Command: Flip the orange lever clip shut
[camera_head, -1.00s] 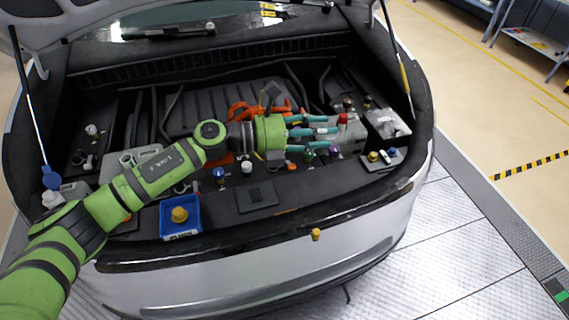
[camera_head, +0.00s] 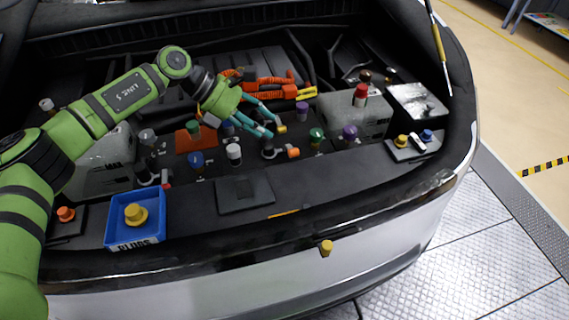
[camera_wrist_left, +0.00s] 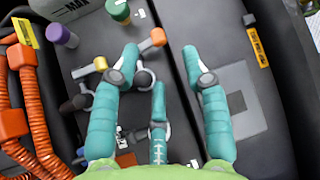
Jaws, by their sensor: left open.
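The orange lever clip (camera_head: 292,153) is a short lever with an orange tip, sticking out to the right from a dark round fitting on the engine bay deck. In the left wrist view the orange tip (camera_wrist_left: 153,39) lies just beyond the fingertips, with its grey arm reaching back to the fitting. My left gripper (camera_head: 270,127) is open, its teal fingers pointing down and right just above and behind the fitting. In the left wrist view the fingers (camera_wrist_left: 160,62) are spread either side of the fitting. I cannot tell if any finger touches it. My right gripper is out of view.
A yellow-tipped lever (camera_head: 282,128) is close to the fingers. Green (camera_head: 316,135) and purple (camera_head: 349,132) caps stand to the right. Orange hoses (camera_head: 262,84) run behind. A blue tray with a yellow plug (camera_head: 135,245) sits front left. A flat dark panel (camera_head: 245,196) lies in front.

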